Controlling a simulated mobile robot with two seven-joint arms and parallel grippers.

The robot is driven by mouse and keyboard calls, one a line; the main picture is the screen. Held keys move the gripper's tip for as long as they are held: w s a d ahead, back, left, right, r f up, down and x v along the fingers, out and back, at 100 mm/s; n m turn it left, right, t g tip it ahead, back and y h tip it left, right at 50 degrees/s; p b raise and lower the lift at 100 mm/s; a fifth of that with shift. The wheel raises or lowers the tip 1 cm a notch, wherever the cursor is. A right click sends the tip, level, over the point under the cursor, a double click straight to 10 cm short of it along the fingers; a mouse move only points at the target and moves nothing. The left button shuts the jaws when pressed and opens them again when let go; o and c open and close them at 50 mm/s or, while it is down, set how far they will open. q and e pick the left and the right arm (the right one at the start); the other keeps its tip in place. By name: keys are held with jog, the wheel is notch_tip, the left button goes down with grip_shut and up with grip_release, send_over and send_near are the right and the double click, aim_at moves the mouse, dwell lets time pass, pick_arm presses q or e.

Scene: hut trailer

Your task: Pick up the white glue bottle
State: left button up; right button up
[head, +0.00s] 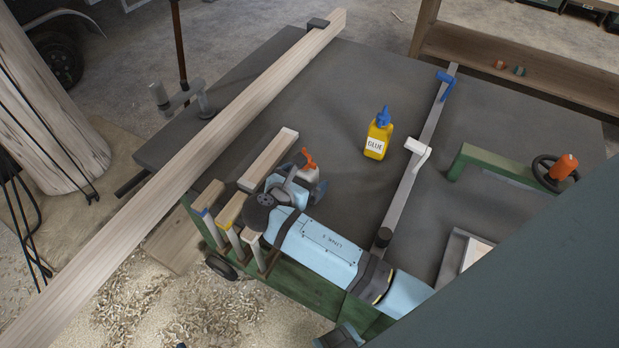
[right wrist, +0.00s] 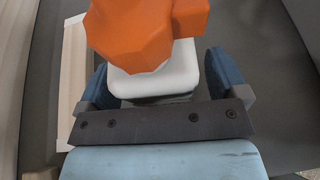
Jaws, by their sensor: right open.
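The white glue bottle (head: 308,174) with an orange cap stands on the dark tabletop at my right gripper, partly hidden by it in the head view. In the right wrist view the white bottle (right wrist: 160,82) sits between the two blue fingers, its orange cap large in front. My right gripper (head: 299,182) is open, one finger on each side of the bottle. In the right wrist view the gripper (right wrist: 165,84) shows a gap at the right finger; contact at the left finger cannot be told. My left gripper is not in view.
A yellow glue bottle (head: 377,143) with a blue cap stands farther back. A metal bar clamp (head: 408,180) lies to its right. A long plank (head: 215,145) crosses the left side. Short wood pieces (head: 268,160) lie just left of my right gripper. The table middle is clear.

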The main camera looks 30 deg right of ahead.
dwell(0.3)
jog(key=c, duration=1.2)
jog(key=shift+r, duration=0.15)
